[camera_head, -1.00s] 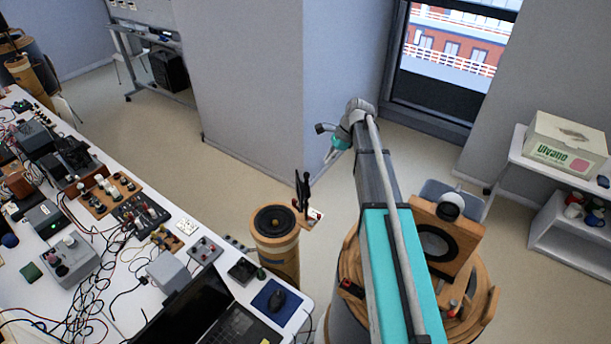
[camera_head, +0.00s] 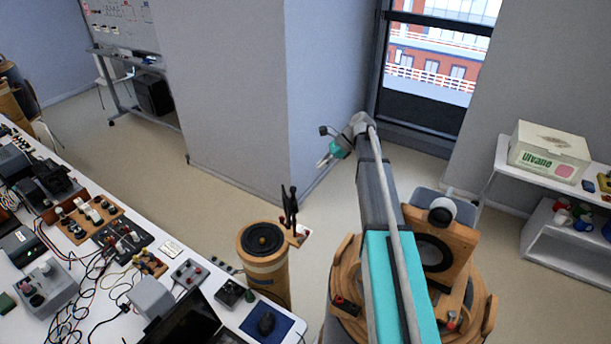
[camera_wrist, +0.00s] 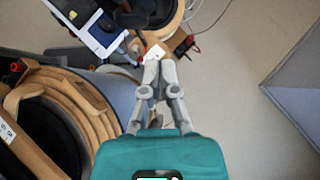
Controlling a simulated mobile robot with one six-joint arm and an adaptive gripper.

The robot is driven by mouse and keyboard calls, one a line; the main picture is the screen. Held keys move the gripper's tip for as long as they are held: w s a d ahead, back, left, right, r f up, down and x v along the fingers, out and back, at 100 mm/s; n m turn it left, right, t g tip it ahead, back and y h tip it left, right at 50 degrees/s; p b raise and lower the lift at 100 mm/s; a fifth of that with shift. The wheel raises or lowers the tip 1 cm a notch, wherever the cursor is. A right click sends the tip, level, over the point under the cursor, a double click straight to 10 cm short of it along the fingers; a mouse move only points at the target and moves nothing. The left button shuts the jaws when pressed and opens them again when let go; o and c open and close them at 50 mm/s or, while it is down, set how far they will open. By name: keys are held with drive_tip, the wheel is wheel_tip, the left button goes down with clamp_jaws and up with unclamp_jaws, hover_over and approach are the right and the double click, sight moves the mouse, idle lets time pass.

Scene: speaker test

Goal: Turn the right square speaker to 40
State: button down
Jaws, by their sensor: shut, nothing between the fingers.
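A square wooden speaker (camera_head: 462,252) with a dark round cone stands upright on a round wooden stand (camera_head: 345,270) in the head view, partly hidden behind my arm. My gripper (camera_head: 322,163) is at the far end of my extended arm, well beyond the speaker and above the floor. In the wrist view my gripper (camera_wrist: 160,66) has its fingertips together with nothing between them. A large round wooden body (camera_wrist: 55,110) fills the left of the wrist view; I cannot tell for sure which thing it is. I cannot read any angle marks.
A wooden cylinder with a speaker on top (camera_head: 263,240) stands left of my arm. A white bench (camera_head: 215,322) crowded with instruments and cables runs along the left. A shelf (camera_head: 560,265) with a carton (camera_head: 549,152) stands right. A wall corner (camera_head: 288,120) rises behind; floor between is clear.

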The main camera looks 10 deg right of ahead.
drive_tip(key=a+r+b+x, duration=0.2)
drive_tip(key=b+x, duration=0.4)
drive_tip(key=x, duration=0.6)
drive_tip(key=shift+a+f+b, duration=0.25)
drive_tip(key=shift+b, duration=0.15)
drive_tip(key=shift+s+a, duration=0.1)
drive_tip(key=shift+a, duration=0.45)
drive_tip(key=shift+d, duration=0.1)
